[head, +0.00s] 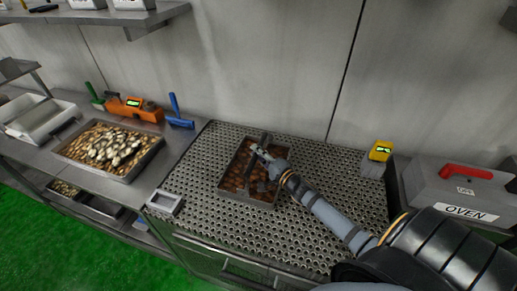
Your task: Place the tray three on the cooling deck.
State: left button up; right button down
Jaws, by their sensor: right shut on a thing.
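A dark rectangular tray (246,200) filled with brown pieces sits over the perforated metal deck (200,160), left of the deck's middle. It looks level and appears to rest on the deck, though I cannot tell if a small gap is left under it. My right gripper (261,155) reaches in from the lower right and is shut on the tray, at a dark bar above its middle. The gripper hides part of the tray's right side. My left gripper is not in view. I see no readable number on the tray.
A larger tray (147,168) of pale pieces stands on the left counter, near an orange device (135,108) and a blue-handled tool (175,110). A small grey frame (164,203) lies at the deck's left edge. A yellow display (381,150) and the OVEN box (450,190) stand right.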

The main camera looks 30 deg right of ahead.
jog(key=shift+w+a+f, duration=0.1)
dwell(0.3)
jog(key=c, duration=1.5)
grip_release()
jog(key=shift+f, duration=0.25)
jog(key=o, duration=0.3)
jog(key=shift+r, duration=0.1)
jog(key=shift+s, duration=0.55)
jog(key=s+p, duration=0.1)
jog(key=s, duration=0.2)
jog(key=s+d+p, duration=0.1)
jog(key=s, duration=0.3)
jog(key=s+d+p, duration=0.1)
jog(key=s, duration=0.2)
jog(key=shift+s+r, duration=0.1)
jog(key=shift+s, duration=0.4)
